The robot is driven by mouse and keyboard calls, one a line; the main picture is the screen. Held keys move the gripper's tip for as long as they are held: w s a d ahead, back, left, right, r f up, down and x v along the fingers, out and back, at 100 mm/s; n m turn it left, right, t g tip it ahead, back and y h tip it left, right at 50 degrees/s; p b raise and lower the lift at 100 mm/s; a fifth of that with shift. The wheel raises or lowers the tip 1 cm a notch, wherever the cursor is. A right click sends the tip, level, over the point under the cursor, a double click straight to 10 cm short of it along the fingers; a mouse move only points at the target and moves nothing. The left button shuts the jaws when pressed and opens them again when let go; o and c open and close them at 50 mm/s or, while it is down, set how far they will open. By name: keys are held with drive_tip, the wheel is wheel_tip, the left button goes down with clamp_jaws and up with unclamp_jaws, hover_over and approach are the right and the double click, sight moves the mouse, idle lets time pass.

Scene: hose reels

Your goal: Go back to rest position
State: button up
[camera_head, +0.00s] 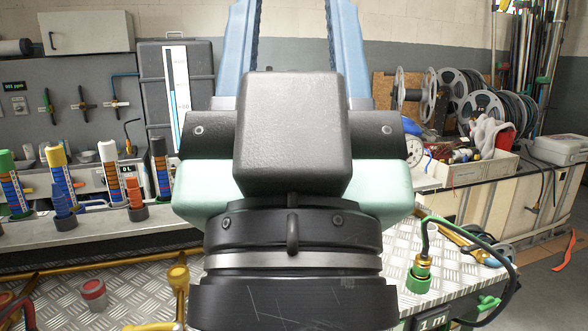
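My gripper (294,25) fills the middle of the head view, seen from behind. Its black wrist and body stand at the bottom centre, with pale green parts on both sides. Two blue fingers with dark ridged inner edges reach up past the top edge of the picture. They are well apart, and only wall shows in the visible gap between them. The fingertips are out of frame. The task names no object, and nothing shows held in the visible part of the gripper.
A metal chequer-plate bench (135,290) lies below, with a red-lidded pot (93,294), brass pipes and a green-collared hose fitting (418,277). Coloured tubes (108,160) stand on the left shelf. Hose reels (482,104) and a white box of parts (470,168) are at right. Floor shows far right.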

wheel_tip(320, 180, up, 14)
drive_tip(key=p, duration=1.1)
drive_tip(key=shift+p, duration=0.3)
drive_tip(key=shift+f, duration=0.15)
